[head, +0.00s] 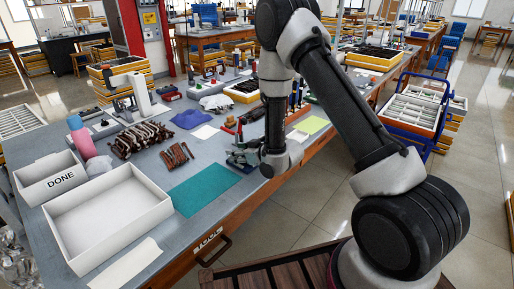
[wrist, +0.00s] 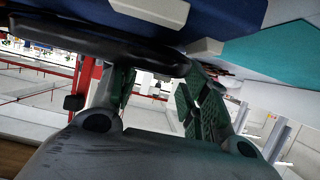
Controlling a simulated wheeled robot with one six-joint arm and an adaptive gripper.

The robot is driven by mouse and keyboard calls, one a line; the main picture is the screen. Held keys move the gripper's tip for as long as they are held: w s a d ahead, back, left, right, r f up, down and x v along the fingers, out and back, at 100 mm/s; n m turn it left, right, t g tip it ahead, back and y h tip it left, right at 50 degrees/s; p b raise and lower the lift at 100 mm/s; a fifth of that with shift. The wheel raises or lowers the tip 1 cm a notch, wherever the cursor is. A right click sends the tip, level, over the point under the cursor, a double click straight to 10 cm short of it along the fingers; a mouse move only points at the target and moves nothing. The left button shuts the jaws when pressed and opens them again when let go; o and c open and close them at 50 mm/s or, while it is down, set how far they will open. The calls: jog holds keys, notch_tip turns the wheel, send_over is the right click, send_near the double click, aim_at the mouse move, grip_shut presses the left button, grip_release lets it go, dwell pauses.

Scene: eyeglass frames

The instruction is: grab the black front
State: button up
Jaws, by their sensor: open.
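My gripper (head: 245,157) is low over the front part of the grey bench (head: 158,178), to the right of the teal mat (head: 205,190). In the wrist view my gripper (wrist: 160,95) is open, with two dark green-padded fingers apart. I see nothing clearly held between them. A dark elongated thing (wrist: 90,40) crosses the upper left of the wrist view, close to the left finger; I cannot tell whether it is the black front. In the head view I cannot pick out the black front; my arm and gripper hide part of the bench there.
A pile of dark brown pieces (head: 140,138) and a smaller brown group (head: 176,155) lie left of my gripper. An open white box (head: 108,240), a DONE box (head: 62,182) and a pink bottle (head: 82,145) stand farther left. A blue cloth (head: 188,119) lies behind.

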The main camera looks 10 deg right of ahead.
grip_shut()
jog(key=shift+r, duration=0.1)
notch_tip(320, 180, up, 10)
dwell(0.6)
